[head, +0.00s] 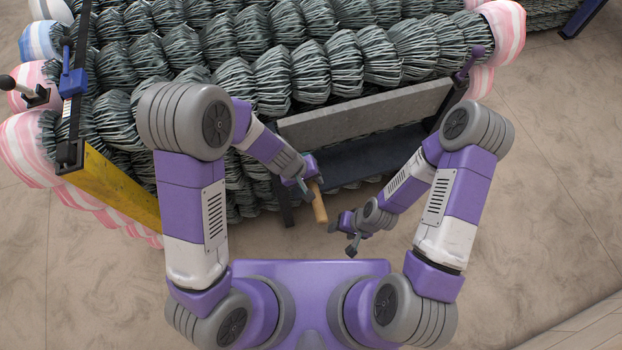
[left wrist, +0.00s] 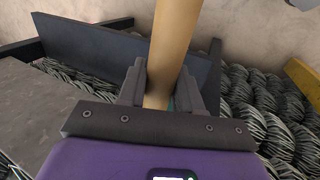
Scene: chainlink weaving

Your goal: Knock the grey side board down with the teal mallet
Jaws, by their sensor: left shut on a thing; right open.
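The grey side board (head: 365,112) is a long mottled panel along the front of the mesh rolls in the head view. It lies above a dark panel (head: 378,153); its exact tilt is hard to tell. In the left wrist view its grey surface (left wrist: 45,115) fills the lower left. My left gripper (head: 308,181) is shut on the mallet, whose tan handle (head: 319,206) points down toward my base. The handle also shows between the fingers in the left wrist view (left wrist: 172,45), with a bit of teal below; the mallet's head is mostly hidden. My right gripper (head: 352,238) is open and empty, lower right of the mallet.
Stacked grey mesh rolls (head: 330,70) with pink-striped ends fill the back. A dark post stands beside the dark panel at left (head: 283,205), and a purple-knobbed lever (head: 470,62) is at its right. A yellow beam (head: 120,188) is at left. The floor at right is clear.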

